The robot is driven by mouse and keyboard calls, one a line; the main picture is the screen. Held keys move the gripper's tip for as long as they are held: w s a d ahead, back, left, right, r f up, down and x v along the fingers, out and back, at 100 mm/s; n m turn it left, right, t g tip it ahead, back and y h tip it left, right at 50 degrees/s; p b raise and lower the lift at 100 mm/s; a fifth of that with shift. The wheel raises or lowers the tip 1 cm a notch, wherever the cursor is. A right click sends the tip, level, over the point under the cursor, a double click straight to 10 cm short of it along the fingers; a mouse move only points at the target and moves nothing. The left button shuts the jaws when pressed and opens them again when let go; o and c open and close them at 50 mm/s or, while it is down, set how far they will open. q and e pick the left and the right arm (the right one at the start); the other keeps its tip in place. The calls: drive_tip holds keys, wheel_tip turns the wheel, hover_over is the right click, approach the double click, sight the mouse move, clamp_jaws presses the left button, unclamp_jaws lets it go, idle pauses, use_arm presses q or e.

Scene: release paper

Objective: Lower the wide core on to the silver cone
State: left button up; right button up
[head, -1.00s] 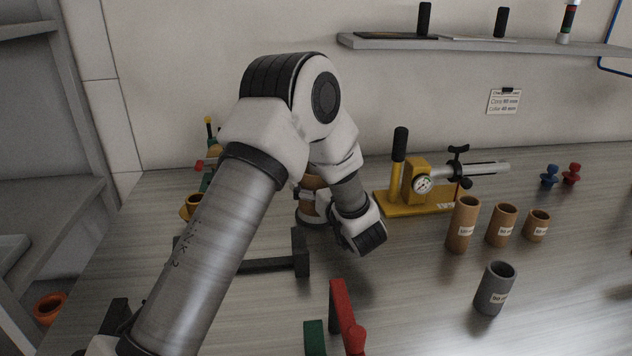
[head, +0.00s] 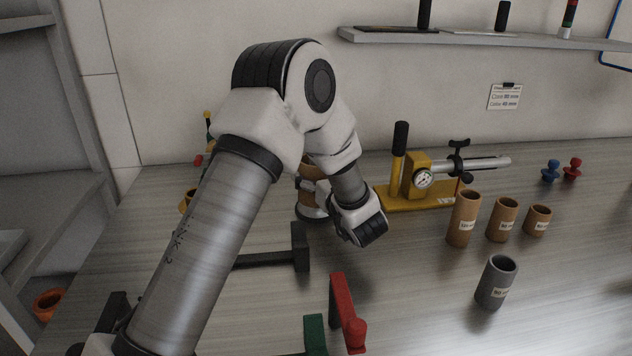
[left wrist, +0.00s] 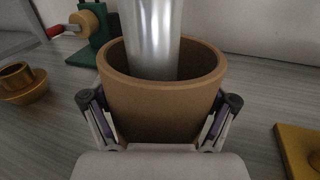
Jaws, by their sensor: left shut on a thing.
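The wide core (left wrist: 165,108) is a short, thick brown tube with an open top. In the left wrist view my left gripper (left wrist: 161,103) is shut on it, one finger on each side. The silver cone (left wrist: 152,38) rises through the core's opening, in front of its far inner wall, so the core appears to be around it. The cone's foot is hidden inside the core. In the head view the core (head: 312,198) shows only partly behind my left wrist, and the cone is hidden by my arm. My right gripper is not in view.
Brown tubes (head: 463,220) and a grey tube (head: 495,283) stand farther right. A green stand with a red handle (left wrist: 88,38) is behind the core. A red bracket (head: 345,310) stands in front.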

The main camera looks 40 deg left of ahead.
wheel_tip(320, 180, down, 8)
drive_tip(key=b, duration=0.8)
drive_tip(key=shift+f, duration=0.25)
idle(6.6)
